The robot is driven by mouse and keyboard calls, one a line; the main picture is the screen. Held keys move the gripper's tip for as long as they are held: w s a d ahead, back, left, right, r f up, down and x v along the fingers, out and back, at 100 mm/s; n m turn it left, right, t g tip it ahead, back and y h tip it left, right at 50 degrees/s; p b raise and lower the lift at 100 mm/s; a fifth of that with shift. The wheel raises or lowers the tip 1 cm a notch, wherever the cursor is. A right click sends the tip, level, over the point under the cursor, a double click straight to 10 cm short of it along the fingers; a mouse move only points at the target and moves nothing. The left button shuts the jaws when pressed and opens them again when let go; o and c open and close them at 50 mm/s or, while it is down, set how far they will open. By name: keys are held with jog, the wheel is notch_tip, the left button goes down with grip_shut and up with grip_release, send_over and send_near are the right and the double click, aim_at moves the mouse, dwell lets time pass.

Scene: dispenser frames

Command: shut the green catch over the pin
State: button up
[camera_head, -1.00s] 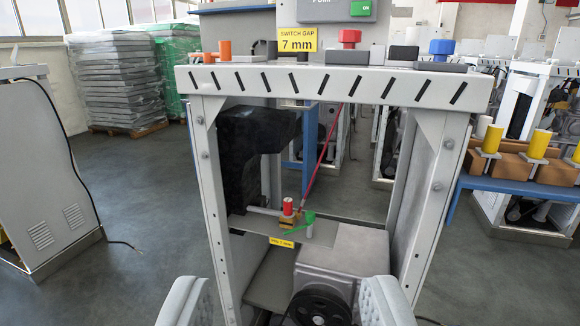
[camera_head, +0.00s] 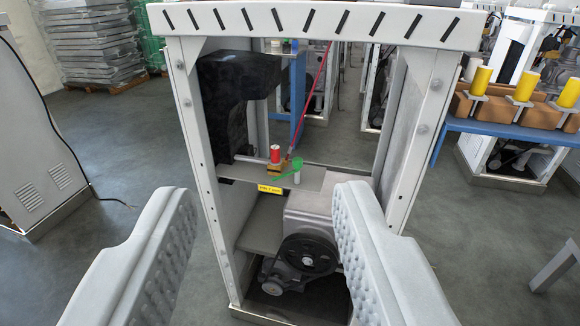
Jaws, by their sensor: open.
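The green catch (camera_head: 288,169) is a small green arm with a round end, on a shelf inside the grey dispenser frame. It appears swung out at a slant, with its round end by a small pale upright post (camera_head: 297,178) that may be the pin. A red-topped cylinder on a brass-coloured block (camera_head: 276,155) stands just left of it. A yellow label (camera_head: 270,189) is on the shelf edge below. My gripper (camera_head: 262,215) is open and empty, its two grey padded fingers in front of the frame, apart from the catch.
The frame's posts (camera_head: 428,120) stand either side of the opening, under a striped top beam (camera_head: 310,22). A motor housing with a black wheel (camera_head: 307,252) sits low inside. A dark block (camera_head: 235,95) fills the upper left. A blue bench (camera_head: 520,128) stands at right.

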jog(key=w+f, duration=0.5)
jog(key=w, duration=0.6)
jog(key=m+h, duration=0.1)
jog(key=h, duration=0.1)
send_near(298, 166)
jog(key=shift+t, duration=0.3)
jog(key=w, duration=0.7)
jog(key=w+d, duration=0.1)
jog(key=w, duration=0.3)
jog(key=shift+w+f, duration=0.1)
jog(key=shift+w, duration=0.05)
jog(key=shift+c, duration=0.2)
grip_shut()
